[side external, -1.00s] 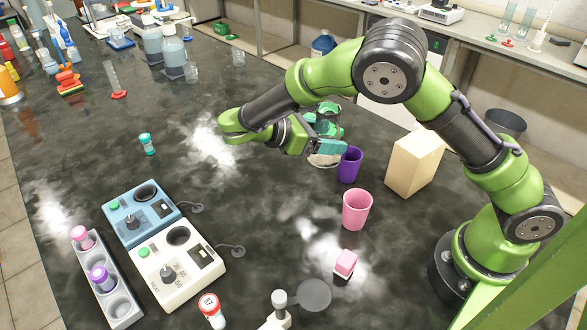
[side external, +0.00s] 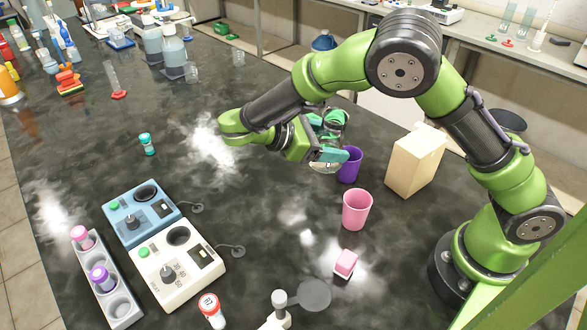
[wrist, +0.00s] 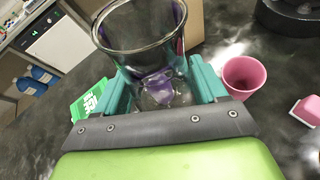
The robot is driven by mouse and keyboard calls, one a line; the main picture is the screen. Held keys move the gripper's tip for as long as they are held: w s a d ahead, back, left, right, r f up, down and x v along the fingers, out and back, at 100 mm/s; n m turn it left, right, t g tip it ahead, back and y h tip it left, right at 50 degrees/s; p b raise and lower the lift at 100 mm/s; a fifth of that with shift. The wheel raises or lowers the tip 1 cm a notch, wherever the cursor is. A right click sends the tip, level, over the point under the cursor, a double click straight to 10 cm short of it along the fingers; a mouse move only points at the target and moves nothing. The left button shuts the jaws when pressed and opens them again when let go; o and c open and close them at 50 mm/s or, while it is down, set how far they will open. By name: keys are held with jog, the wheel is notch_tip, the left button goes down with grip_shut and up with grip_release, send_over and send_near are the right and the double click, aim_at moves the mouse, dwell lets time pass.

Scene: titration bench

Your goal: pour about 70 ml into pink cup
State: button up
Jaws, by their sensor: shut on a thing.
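My gripper (side external: 325,138) is shut on a clear glass beaker (wrist: 140,45), whose wide rim faces the wrist camera between the teal fingers. In the side view the beaker is partly hidden by the fingers and looks roughly upright. I cannot tell how much liquid is in it. The pink cup (side external: 356,210) stands upright on the dark bench, to the right of and nearer the side camera than the gripper. It also shows in the wrist view (wrist: 244,77), to the right of the fingers and apart from the beaker.
A purple cup (side external: 350,165) stands close beside the gripper, between it and a cardboard-coloured box (side external: 414,162). A small pink block (side external: 345,263) lies in front of the pink cup. Blue (side external: 140,212) and white (side external: 177,263) devices stand left. A green object (wrist: 91,100) lies behind the gripper.

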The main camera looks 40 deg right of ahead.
aim_at(334, 169)
jog(key=shift+s+a+f+m+t, duration=0.1)
jog(key=shift+s+f+m+t, duration=0.25)
jog(key=shift+f+m+t, duration=0.2)
jog(key=shift+s+a+m+t, duration=0.15)
jog(key=shift+s+m+t, duration=0.6)
jog(key=shift+m+t, duration=0.3)
jog(key=shift+m+h, duration=0.4)
jog(key=shift+m, duration=0.2)
jog(key=shift+w+f+m+t, duration=0.25)
jog(key=shift+m+t, duration=0.45)
jog(key=shift+t, duration=0.2)
jog(key=shift+w+f+m+t+h, duration=0.1)
jog(key=shift+f+m+t+h, duration=0.2)
jog(key=shift+f+m+t, duration=0.15)
jog(key=shift+f+m, duration=0.35)
jog(key=shift+f, duration=0.3)
jog(key=shift+f+t+h, duration=0.25)
jog(key=shift+h, duration=0.05)
jog(key=shift+s+r+m+t, duration=0.45)
jog(key=shift+r+m, duration=0.15)
jog(key=shift+m, duration=0.2)
jog(key=shift+w, duration=0.2)
